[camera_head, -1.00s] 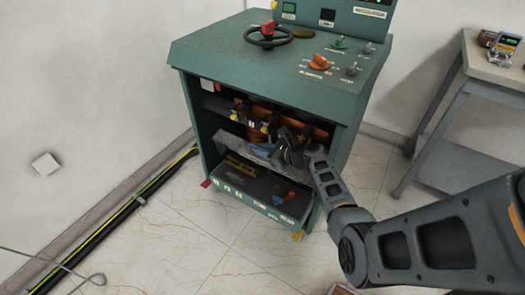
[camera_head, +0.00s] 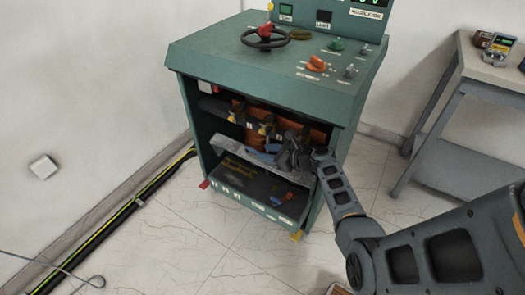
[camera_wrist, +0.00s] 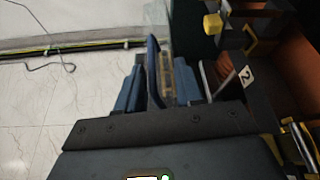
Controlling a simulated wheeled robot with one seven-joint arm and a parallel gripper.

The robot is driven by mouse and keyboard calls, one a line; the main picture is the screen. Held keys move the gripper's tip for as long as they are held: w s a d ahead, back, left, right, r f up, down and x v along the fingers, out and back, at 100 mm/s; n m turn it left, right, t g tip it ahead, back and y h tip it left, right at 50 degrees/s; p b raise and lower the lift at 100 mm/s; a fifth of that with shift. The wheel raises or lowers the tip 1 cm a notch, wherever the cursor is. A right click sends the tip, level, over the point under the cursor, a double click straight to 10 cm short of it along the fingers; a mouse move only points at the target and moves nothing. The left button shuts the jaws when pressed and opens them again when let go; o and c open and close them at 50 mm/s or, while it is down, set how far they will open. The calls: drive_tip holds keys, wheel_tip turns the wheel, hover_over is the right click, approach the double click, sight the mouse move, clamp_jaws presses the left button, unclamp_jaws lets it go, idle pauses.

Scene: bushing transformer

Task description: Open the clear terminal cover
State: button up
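The clear terminal cover (camera_head: 235,147) is a pale, see-through panel across the front of the cabinet's open bay, below the terminals. My gripper (camera_head: 283,157) is at the right part of this panel, in front of the bay. In the wrist view, the two blue fingers of my gripper (camera_wrist: 158,88) stand apart. A thin blue piece and a pale see-through strip of the cover (camera_wrist: 168,72) show between them. Whether the fingers touch the strip is hard to tell. My wrist hides the right end of the cover in the head view.
The green cabinet (camera_head: 255,65) has a black handwheel (camera_head: 265,37) and an orange knob (camera_head: 317,64) on top. Dark terminals with a "2" label (camera_wrist: 245,76) are close to the right of my fingers. A grey table (camera_head: 450,98) stands at right.

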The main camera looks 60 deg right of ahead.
drive_tip(key=shift+v, duration=2.15)
